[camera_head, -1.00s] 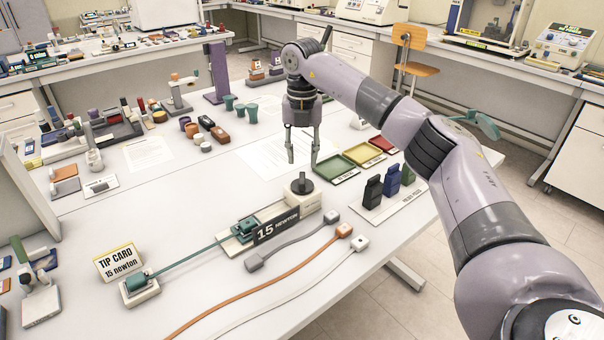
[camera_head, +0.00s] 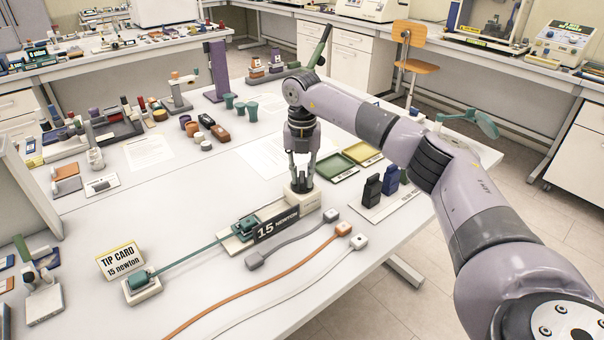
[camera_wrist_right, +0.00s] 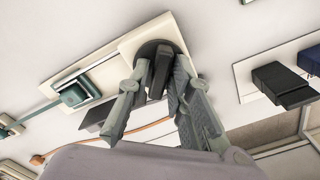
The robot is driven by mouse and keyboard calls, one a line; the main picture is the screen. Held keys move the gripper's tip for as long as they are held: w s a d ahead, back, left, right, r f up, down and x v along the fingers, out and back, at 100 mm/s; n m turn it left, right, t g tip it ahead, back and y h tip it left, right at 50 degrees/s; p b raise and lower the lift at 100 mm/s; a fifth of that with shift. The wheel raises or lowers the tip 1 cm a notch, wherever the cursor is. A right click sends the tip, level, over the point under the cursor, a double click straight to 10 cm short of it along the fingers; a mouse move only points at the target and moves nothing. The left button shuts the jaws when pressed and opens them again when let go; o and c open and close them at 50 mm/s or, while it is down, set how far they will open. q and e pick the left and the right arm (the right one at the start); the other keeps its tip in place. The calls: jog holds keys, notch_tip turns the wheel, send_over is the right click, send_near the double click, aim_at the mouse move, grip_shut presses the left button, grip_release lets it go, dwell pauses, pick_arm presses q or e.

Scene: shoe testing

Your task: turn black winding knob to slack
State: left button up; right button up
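The black winding knob (camera_wrist_right: 160,72) sits on a round dark base on a cream block (camera_wrist_right: 128,43); in the head view the block (camera_head: 302,204) is at the right end of the 15 newton rig. My right gripper (camera_head: 302,184) points down over the block and hides most of the knob. In the right wrist view the fingers (camera_wrist_right: 160,82) have closed in on both sides of the knob's upright grip and appear to touch it. A teal cord (camera_head: 195,256) runs straight from the teal carriage (camera_head: 246,224) to a teal clamp (camera_head: 140,281). My left gripper is out of view.
The 15 newton sign (camera_head: 277,226) stands in front of the rig. Grey, orange (camera_head: 270,280) and white cables lie in front. Black and blue blocks (camera_head: 390,180) stand on a plate to the right, near green and yellow trays (camera_head: 362,153). The tip card (camera_head: 121,260) is left.

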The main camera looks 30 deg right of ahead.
grip_shut()
jog(key=shift+n, duration=0.3)
